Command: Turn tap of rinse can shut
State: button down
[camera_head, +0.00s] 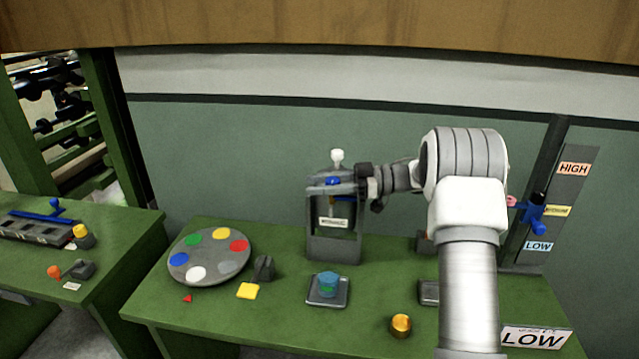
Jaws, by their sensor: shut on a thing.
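The rinse can (340,219) is a dark grey unit with a white knob on top and a small white label on its front. It stands upright towards the back of the green table. Its blue tap (333,181) shows at the upper front of the can. My gripper (336,188) reaches in from the right at the height of the tap. Its fingers are shut around the blue tap, and only a little blue shows between them. The tap's turn angle is hard to tell, as the fingers hide part of it.
A blue-green cup (328,283) stands on a small grey tray (318,301) in front of the can. A round palette (177,248) with coloured discs lies left. A gold cup (401,325) is at the front. A blue slider (533,213) with level labels stands right.

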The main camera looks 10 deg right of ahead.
jog(key=shift+c, duration=2.1)
grip_release()
jog(key=shift+r, duration=0.1)
jog(key=s+d+r, duration=0.5)
jog(key=d+r, duration=0.5)
jog(key=r, duration=0.1)
jog(key=shift+s+d, duration=0.15)
jog(key=shift+s, duration=0.1)
